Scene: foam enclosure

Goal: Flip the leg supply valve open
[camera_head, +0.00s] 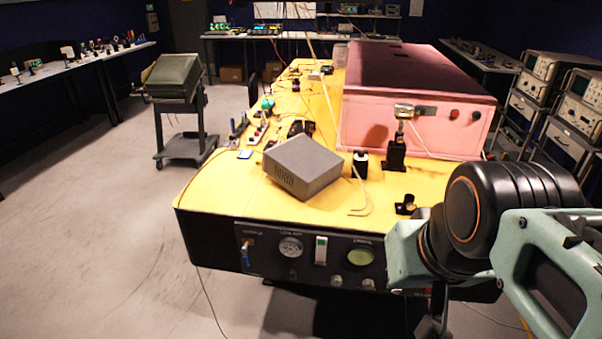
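A small valve (246,254) with a brass-coloured body and a blue lever sits at the left end of the dark front panel (267,263) below the yellow table top. Its lever points roughly downward. The label above it is too small to read surely. My arm comes in from the right, and my gripper (435,322) hangs low in front of the panel's right part, well to the right of the valve and apart from it. The gripper is dark, partly hidden by my wrist and cut by the bottom edge, so its fingers cannot be made out.
The panel also carries a round gauge (290,247), a switch (321,250), a greenish dial (360,257) and knobs. A grey box (303,165) and a pink enclosure (412,125) stand on the yellow table (225,200). The floor left of the table is open, with a cart (178,110) farther back.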

